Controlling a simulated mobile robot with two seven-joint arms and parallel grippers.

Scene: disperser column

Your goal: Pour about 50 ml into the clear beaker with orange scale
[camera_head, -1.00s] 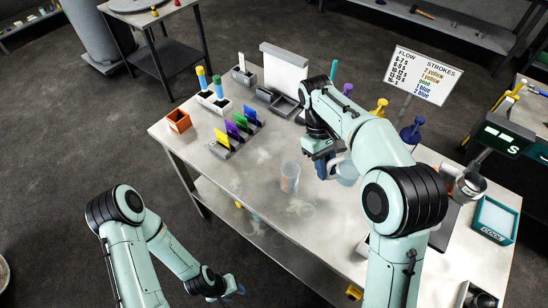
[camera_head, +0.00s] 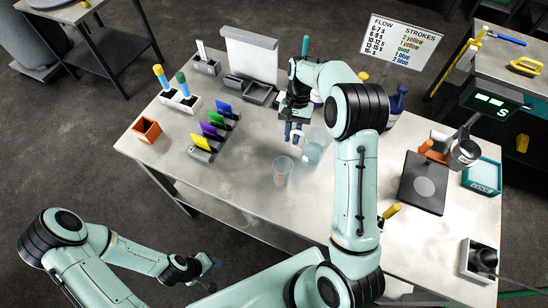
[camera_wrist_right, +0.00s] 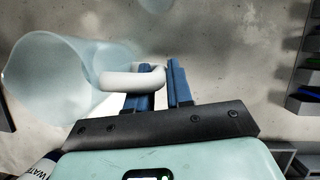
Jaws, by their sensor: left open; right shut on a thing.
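The clear beaker with orange scale (camera_head: 283,172) stands on the steel table in the head view. My right gripper (camera_head: 293,136) is shut on the white handle (camera_wrist_right: 130,80) of a translucent pale-blue jug (camera_head: 314,150). The jug is to the right of the beaker and slightly behind it, apart from it in the picture. In the right wrist view the jug (camera_wrist_right: 50,78) is at the left, with the handle between the blue fingers (camera_wrist_right: 163,88). I cannot tell the jug's tilt or its water level. My left gripper (camera_head: 210,270) is open and empty, in front of the table.
Coloured cards (camera_head: 212,130) in a rack and an orange box (camera_head: 146,130) are on the left. A sign (camera_head: 400,40) lists flow and strokes. A dark plate (camera_head: 424,182), a teal tray (camera_head: 482,177) and a display (camera_head: 490,100) are on the right. The table's front-middle is clear.

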